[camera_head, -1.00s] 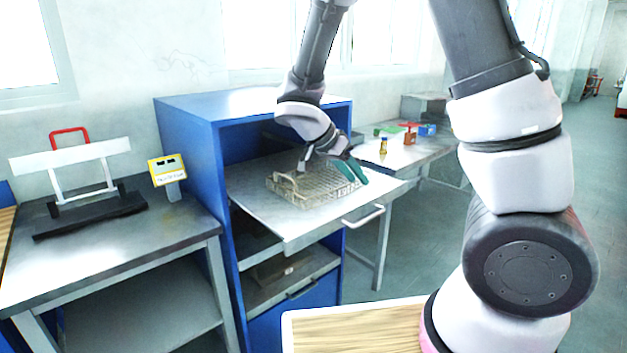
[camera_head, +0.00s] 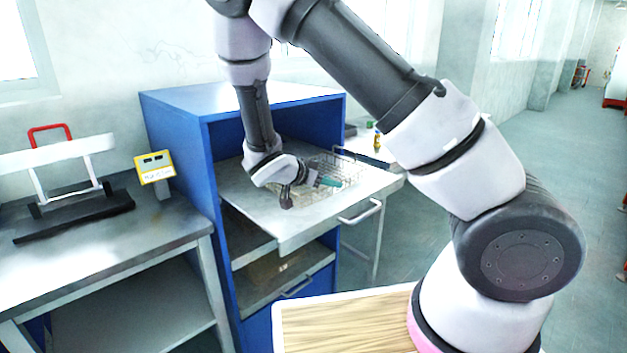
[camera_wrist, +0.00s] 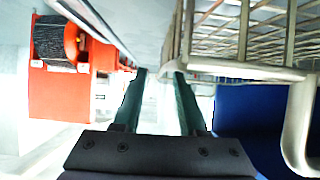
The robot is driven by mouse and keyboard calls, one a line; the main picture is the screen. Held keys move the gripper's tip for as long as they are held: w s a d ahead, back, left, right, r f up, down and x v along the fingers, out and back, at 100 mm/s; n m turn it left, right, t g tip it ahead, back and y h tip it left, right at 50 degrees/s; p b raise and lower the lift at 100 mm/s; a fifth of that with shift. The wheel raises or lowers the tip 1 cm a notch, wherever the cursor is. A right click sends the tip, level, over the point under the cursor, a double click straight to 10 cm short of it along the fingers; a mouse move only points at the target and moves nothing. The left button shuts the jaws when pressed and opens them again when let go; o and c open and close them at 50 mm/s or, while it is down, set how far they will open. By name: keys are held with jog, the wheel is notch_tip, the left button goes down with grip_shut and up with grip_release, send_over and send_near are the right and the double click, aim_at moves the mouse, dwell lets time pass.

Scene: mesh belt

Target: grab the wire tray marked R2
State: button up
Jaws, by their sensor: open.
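The wire tray (camera_head: 348,172) is a light metal mesh basket on the pull-out shelf of the blue cabinet. My gripper hides its left part in the head view. No R2 mark is legible. My gripper (camera_head: 330,182) has green fingers and is low over the shelf at the tray's near side. In the wrist view my gripper (camera_wrist: 162,78) is open, with an empty-looking gap between the fingers. There the tray's mesh wall (camera_wrist: 240,40) and thick rim lie just right of the right finger. I cannot tell whether they touch.
The grey pull-out shelf (camera_head: 290,226) has bare room in front of the tray. The blue cabinet (camera_head: 175,150) walls rise behind and left. A yellow device (camera_head: 155,168) and a white stand with a red handle (camera_head: 75,165) are on the left bench.

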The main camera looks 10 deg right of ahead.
aim_at(335, 190)
jog(key=x, duration=0.4)
jog(key=shift+w+f, duration=0.15)
jog(key=shift+w, duration=0.05)
grip_shut()
dwell(1.2)
